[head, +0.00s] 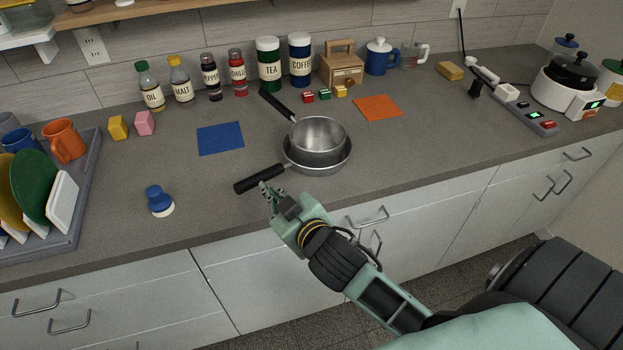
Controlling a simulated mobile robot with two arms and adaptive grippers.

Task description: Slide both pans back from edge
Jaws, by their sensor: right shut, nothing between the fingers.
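Two grey metal pans with black handles are on the counter, overlapping in view. The upper pan (320,132) has its handle pointing back and left. The lower pan (318,166) shows as a rim and wall below it, its handle (258,178) pointing left and slightly forward. The upper pan seems to sit in or on the lower one and hides most of its inside. My right gripper (267,188) is shut and empty, just in front of the lower pan's handle near the counter's front edge; I cannot tell if it touches. My left gripper is not in view.
A blue mat (220,138) lies left of the pans and an orange mat (377,107) behind right. Small blocks (324,95), jars and a wooden box (341,68) stand behind. A blue-topped object (158,199) is front left. The counter right of the pans is clear.

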